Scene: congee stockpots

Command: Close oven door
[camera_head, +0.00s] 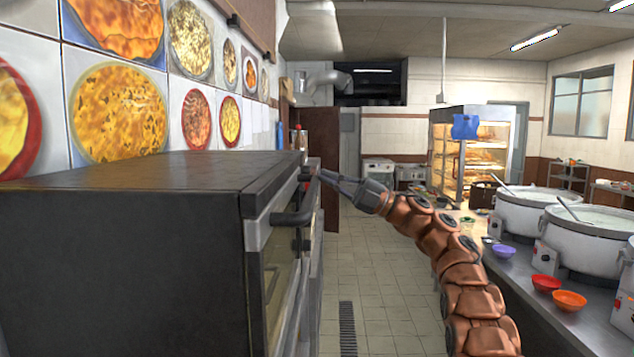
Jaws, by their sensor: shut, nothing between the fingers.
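The dark oven (140,235) fills the left foreground, its front facing right and seen at a steep slant. Its door (282,270) has a pale metal frame, a glass pane and a dark bar handle (292,218). The door stands upright close to the oven body; I cannot tell from this angle whether a gap is left. My gripper (322,176) is shut and empty. It points left at the far upper end of the oven front, beyond the near end of the handle. I cannot tell whether its tips touch the oven.
A tiled aisle with a floor drain (347,328) runs clear ahead. On the right, a metal counter (520,300) carries large stockpots (590,240), a red bowl (546,283) and an orange bowl (569,300). A lit glass cabinet (485,150) stands at the back.

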